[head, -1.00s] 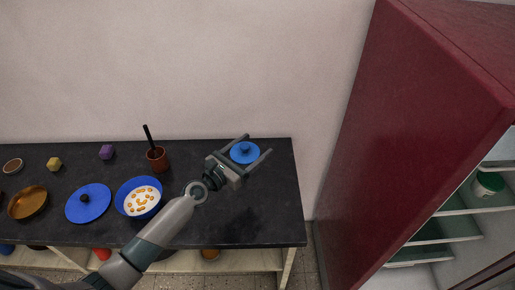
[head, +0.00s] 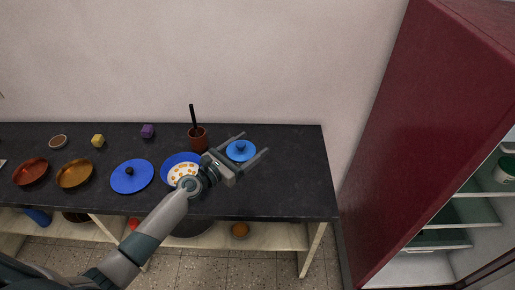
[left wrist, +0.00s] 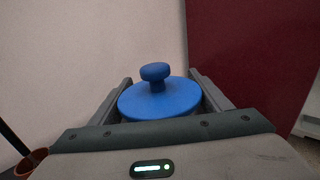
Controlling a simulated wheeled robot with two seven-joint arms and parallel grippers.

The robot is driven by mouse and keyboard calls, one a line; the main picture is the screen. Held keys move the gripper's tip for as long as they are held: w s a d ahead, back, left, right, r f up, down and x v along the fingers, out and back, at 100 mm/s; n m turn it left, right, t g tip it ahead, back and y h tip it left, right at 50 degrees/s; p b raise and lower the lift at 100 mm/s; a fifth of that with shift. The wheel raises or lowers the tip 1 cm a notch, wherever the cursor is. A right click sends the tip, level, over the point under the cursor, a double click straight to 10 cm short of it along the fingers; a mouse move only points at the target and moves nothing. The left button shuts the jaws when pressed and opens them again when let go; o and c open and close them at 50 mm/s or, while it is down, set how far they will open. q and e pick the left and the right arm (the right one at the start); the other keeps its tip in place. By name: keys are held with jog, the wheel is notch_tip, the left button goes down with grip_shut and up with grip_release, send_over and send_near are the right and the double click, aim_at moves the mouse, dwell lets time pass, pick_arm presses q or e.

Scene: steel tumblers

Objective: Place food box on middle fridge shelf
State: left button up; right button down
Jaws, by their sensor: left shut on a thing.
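The food box looks like a round container with a blue knobbed lid (head: 240,150); its body is mostly hidden. It also fills the middle of the left wrist view (left wrist: 160,98). My left gripper (head: 256,147) is shut on it, one finger on each side, in front of the dark counter's right end in the picture. The red fridge (head: 425,130) stands at the right and is open on its right side. Part of its inner shelves (head: 470,212) shows. My right gripper is not in view.
The dark counter (head: 275,190) carries a blue bowl of food (head: 170,162), a blue lid (head: 132,177), brown pans (head: 74,174), a brown cup with a dark utensil (head: 198,139) and small blocks. A white-and-green tub (head: 504,172) sits inside the fridge. A gap lies between counter and fridge.

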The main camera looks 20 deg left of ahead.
aim_at(239, 148)
pick_arm(q)
jog(key=shift+s+a+r, duration=0.2)
jog(key=shift+s+a, duration=0.1)
jog(key=shift+a, duration=0.35)
jog(key=shift+s+a+r, duration=0.15)
jog(key=shift+s, duration=0.05)
jog(key=shift+s+r, duration=0.1)
jog(key=shift+r, duration=0.15)
jog(key=shift+s+r, duration=0.7)
jog(key=shift+s, duration=0.1)
jog(key=s+d+r+n+t+y, duration=0.1)
jog(key=s+d+n+y, duration=0.2)
jog(key=s, duration=0.7)
jog(key=s+d+r+t+y, duration=0.15)
jog(key=s+d, duration=0.35)
jog(key=s, duration=0.5)
jog(key=d+r+n+y, duration=0.2)
jog(key=d+r+y, duration=0.1)
jog(key=d+r, duration=0.3)
jog(key=d+f+b, duration=0.3)
jog(key=f+b, duration=0.8)
jog(key=b, duration=0.1)
jog(key=shift+f+y, duration=0.35)
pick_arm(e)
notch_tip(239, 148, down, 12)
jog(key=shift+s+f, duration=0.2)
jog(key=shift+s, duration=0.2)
